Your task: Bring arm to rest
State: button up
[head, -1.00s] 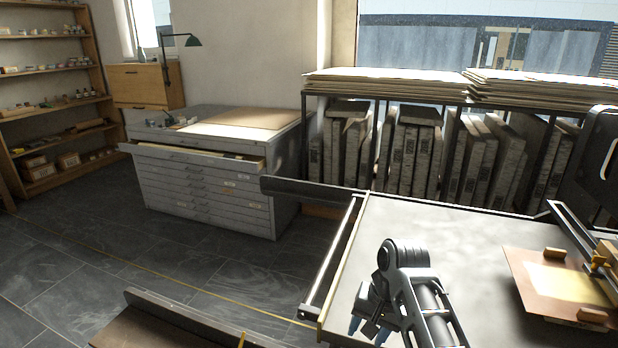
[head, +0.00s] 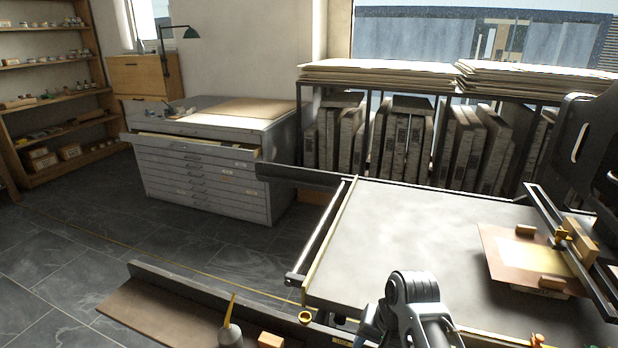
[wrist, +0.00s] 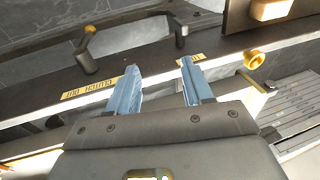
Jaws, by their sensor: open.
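My gripper (wrist: 160,82) shows in the wrist view with its two blue fingers apart and nothing between them. Beyond the fingers is a dark rail of the press with yellow labels (wrist: 92,88) and a dark lever (wrist: 85,55). In the head view my arm stands at the bottom, in front of the press bed (head: 400,225). My fingers are hidden there.
A copper-coloured plate (head: 505,262) with wooden blocks lies at the right of the press bed. A brown board (head: 165,310) and a bottle with a yellow spout (head: 230,333) are at lower left. A grey flat-file cabinet (head: 205,190) with one drawer ajar stands behind. Dark floor is clear at left.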

jog(key=s+d+f+t, duration=0.3)
jog(key=s+f, duration=0.5)
jog(key=s, duration=0.4)
jog(key=s+d+r+n+t+h, duration=0.1)
jog(key=s+d+t, duration=0.1)
jog(key=s, duration=0.5)
jog(key=s+d+r+t, duration=0.1)
jog(key=s+t, duration=0.1)
jog(key=s, duration=0.4)
jog(key=s+d+r+n+t, duration=0.1)
jog(key=s+r+t, duration=0.2)
jog(key=s+r, duration=0.6)
jog(key=s+d+r+n+t+h, duration=0.1)
jog(key=s+r+t, duration=0.2)
jog(key=s+r, duration=0.7)
notch_tip(320, 180, up, 6)
jog(key=shift+d+r+n, duration=0.15)
jog(key=shift+n, duration=0.25)
jog(key=shift+s, duration=0.1)
jog(key=shift+c, duration=0.5)
